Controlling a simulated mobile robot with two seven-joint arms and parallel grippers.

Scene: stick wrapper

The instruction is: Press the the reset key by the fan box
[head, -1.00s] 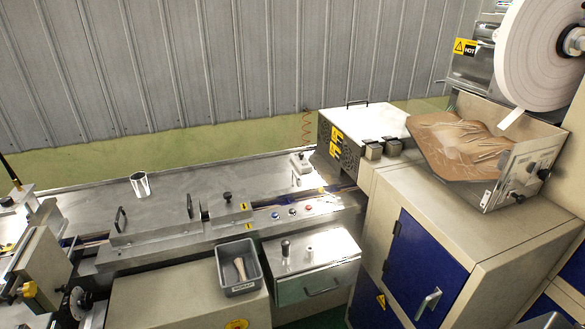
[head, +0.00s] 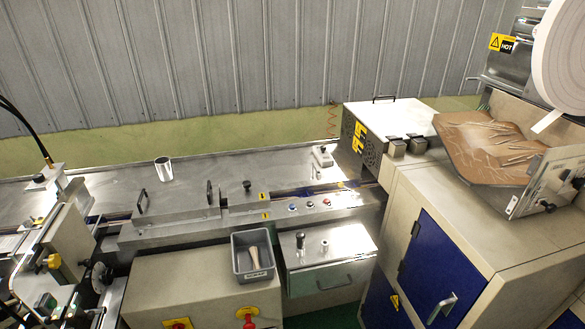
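The fan box (head: 390,122) is a pale metal box with a dark fan grille (head: 372,154) and yellow warning labels, right of centre in the head view. Beside it, on the front rail of the machine, is a short row of small round buttons: a blue one (head: 293,208), a red one (head: 310,205) and a pale one (head: 326,202). Any lettering is too small to read, so I cannot tell which is the reset key. Neither of my grippers is in view.
A grey scrap bin (head: 253,272) holding a pale scoop-like object stands in front of the rail. A metal drawer unit (head: 326,260) with two knobs on top is beside it. A metal cup (head: 164,169) stands on the long metal bed. A blue-doored cabinet (head: 430,265) is at the right.

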